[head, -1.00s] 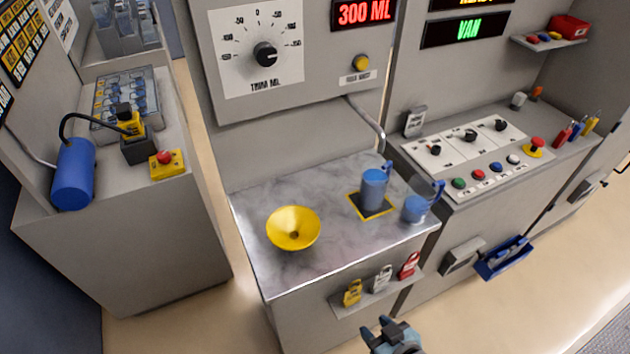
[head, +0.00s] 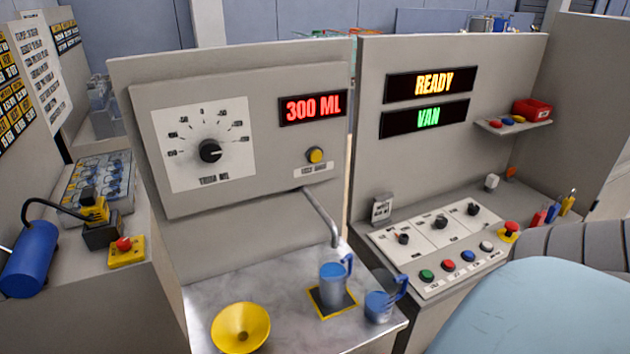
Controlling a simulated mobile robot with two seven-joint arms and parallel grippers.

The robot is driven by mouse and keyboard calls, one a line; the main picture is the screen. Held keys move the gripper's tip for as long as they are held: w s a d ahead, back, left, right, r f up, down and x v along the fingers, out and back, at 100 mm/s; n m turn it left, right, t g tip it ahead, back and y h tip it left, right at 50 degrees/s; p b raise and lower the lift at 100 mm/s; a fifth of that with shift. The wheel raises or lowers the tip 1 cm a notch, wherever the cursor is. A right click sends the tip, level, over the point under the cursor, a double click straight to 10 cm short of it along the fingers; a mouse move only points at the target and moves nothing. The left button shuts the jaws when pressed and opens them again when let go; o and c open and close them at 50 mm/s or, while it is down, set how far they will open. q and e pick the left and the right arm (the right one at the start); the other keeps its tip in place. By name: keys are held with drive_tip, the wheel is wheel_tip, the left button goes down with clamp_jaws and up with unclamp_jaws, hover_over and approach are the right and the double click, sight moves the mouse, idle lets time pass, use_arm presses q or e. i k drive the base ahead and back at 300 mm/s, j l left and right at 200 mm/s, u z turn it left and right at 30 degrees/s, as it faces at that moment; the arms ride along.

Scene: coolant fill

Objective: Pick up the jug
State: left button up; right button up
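A clear jug (head: 333,280) with blue contents and a blue handle on its right stands upright on a black pad with a yellow border (head: 323,309), below the end of a bent metal spout (head: 324,216). A second, similar jug (head: 379,306) with a blue handle stands to its right, near the right edge of the metal counter (head: 285,292). Neither of my grippers shows in this view. A large pale blue part of my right arm fills the lower right corner, and its gripper is out of frame.
A yellow funnel (head: 241,327) sits on the counter left of the jugs. A dial panel with a red "300 ML" display (head: 313,107) is above. To the right is a console with several buttons (head: 450,265) and "READY" and "VAN" signs.

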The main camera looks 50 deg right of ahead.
sight(335, 270)
drive_tip(key=k+l+u, duration=0.2)
drive_tip(key=l, duration=0.15)
drive_tip(key=k+l+u, duration=0.4)
drive_tip(key=l, duration=0.2)
drive_tip(key=k+l+u, duration=0.1)
drive_tip(key=k+l, duration=0.15)
drive_tip(key=l, duration=0.2)
drive_tip(key=k+l+u, duration=0.1)
drive_tip(key=k+l, duration=0.2)
drive_tip(key=l, duration=0.15)
